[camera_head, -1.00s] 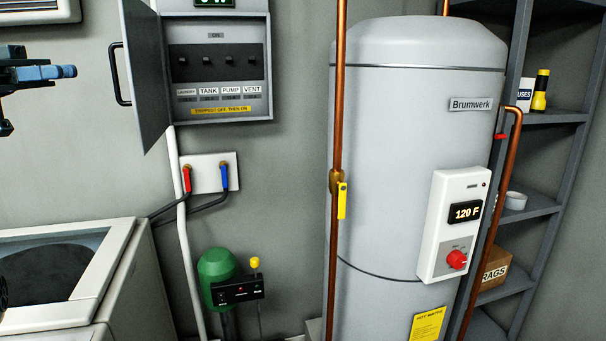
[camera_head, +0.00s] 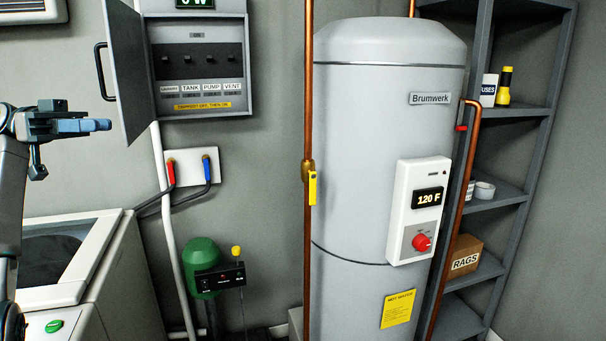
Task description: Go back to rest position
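My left gripper (camera_head: 88,126) is at the left edge of the head view, in front of the wall and left of the open breaker panel door. It is seen from the side, with a blue fingertip pointing right. Nothing shows in it, and I cannot tell how far its fingers are apart. My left arm (camera_head: 12,190) rises below it at the picture's left edge. My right gripper is not in view.
A grey breaker panel (camera_head: 197,65) hangs open on the wall. A tall water heater (camera_head: 380,150) stands at centre right, with a copper pipe (camera_head: 307,240) before it. A washer (camera_head: 105,250) is lower left, a shelf (camera_head: 505,195) right.

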